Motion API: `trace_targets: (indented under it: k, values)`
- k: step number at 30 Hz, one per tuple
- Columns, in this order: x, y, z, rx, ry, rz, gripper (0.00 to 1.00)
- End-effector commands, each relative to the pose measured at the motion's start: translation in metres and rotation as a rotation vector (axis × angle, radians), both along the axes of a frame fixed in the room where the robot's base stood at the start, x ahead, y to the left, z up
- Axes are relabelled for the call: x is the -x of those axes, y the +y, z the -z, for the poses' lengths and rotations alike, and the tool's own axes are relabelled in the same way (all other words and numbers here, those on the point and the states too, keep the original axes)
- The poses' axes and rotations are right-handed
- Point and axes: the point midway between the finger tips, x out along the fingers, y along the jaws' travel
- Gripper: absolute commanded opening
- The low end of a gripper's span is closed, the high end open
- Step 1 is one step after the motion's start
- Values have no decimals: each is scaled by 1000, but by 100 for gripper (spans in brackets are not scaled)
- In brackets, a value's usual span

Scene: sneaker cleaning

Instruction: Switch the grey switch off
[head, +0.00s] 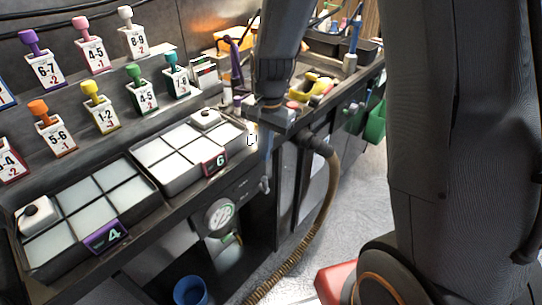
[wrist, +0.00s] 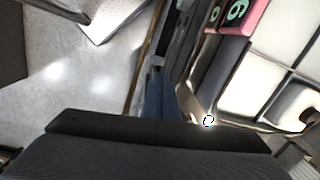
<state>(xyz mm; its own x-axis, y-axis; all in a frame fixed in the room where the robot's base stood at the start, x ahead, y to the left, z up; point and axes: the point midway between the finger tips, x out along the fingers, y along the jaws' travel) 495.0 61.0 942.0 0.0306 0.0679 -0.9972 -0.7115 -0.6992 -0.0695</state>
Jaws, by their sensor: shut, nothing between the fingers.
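A small grey lever (head: 265,184), which looks like the grey switch, sticks out of the bench's front panel, right of a round gauge. My gripper (head: 267,153) is shut and points down at the bench's front edge, just above that lever. In the wrist view the narrow bluish fingers (wrist: 159,82) are together, with a small grey piece (wrist: 158,61) at their tips that looks like the same lever. I cannot tell whether they touch, or which position the switch is in.
Two trays of pale square pads, numbered 6 (head: 215,163) and 4 (head: 104,237), lie on the bench top. The round gauge (head: 219,215) is on the front panel. A brown hose (head: 325,200) hangs to the right. A blue bucket (head: 190,291) stands below.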

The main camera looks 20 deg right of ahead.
Motion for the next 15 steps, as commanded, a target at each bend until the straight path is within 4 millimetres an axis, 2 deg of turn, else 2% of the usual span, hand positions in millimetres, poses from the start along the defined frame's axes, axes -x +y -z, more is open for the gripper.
trace_targets:
  k: [6, 15]
  values:
    - [8, 10, -16, 0, -1, 0, 0]
    - [11, 12, -20, 0, 0, 3, 0]
